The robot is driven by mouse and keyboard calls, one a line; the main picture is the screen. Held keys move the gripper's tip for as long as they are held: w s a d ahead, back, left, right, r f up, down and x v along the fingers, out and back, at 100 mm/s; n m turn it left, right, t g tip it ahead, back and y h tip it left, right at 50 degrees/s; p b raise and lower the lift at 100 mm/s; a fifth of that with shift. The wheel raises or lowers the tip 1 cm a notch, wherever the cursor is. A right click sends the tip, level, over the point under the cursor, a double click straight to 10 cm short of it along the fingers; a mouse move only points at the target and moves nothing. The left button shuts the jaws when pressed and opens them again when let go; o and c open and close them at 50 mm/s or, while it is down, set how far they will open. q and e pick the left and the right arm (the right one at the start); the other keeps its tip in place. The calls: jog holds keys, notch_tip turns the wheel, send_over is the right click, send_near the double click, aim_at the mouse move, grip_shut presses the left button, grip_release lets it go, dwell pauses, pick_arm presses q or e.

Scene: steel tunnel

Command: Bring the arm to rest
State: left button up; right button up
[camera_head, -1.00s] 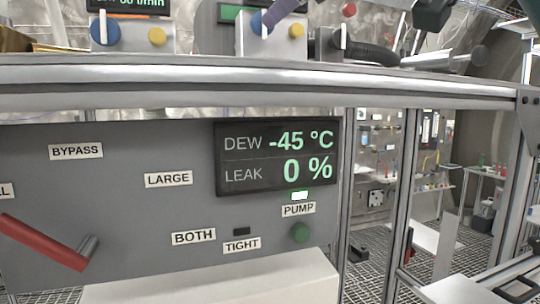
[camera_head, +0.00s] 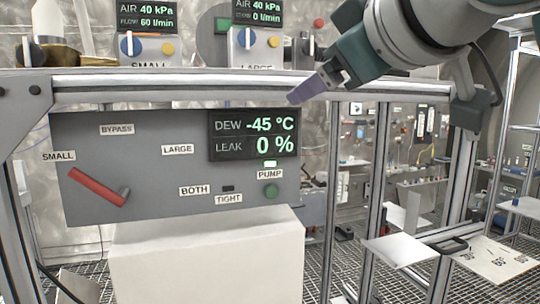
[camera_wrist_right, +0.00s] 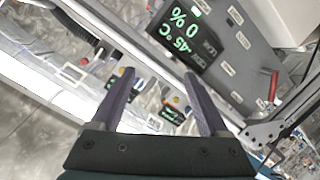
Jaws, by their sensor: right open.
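My right arm comes in from the upper right of the head view. My right gripper (camera_head: 306,90) has purple fingers that point down and left, in front of the frame's top rail near the display. In the right wrist view the two fingers of this gripper (camera_wrist_right: 156,82) are spread apart with nothing between them. My left gripper is in neither view.
A grey panel (camera_head: 80,135) carries a red lever (camera_head: 97,187), a green pump button (camera_head: 271,191) and a display (camera_head: 255,135) reading DEW -45 °C, LEAK 0 %. A metal rail (camera_head: 190,84) runs above it. Valve boxes with blue knobs (camera_head: 130,44) stand behind. Shelves (camera_head: 400,250) are at right.

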jog(key=s+d+f+m+g+h, duration=0.2)
jog(key=s+d+f+m+g, duration=0.15)
jog(key=s+f, duration=0.85)
jog(key=s+d+f+m+g+h, duration=0.1)
jog(key=s+d+f+m+g, duration=0.35)
jog(key=f, duration=1.05)
jog(key=s+d+f+g+h, duration=0.1)
jog(key=s+d+f+g, duration=0.1)
jog(key=s, duration=0.5)
jog(key=s+d+f+g, duration=0.2)
jog(key=s+f, duration=0.1)
jog(key=s, duration=0.5)
notch_tip(320, 180, up, 12)
jog(key=p, duration=1.2)
jog(key=shift+w+t, duration=0.3)
jog(key=shift+w, duration=0.1)
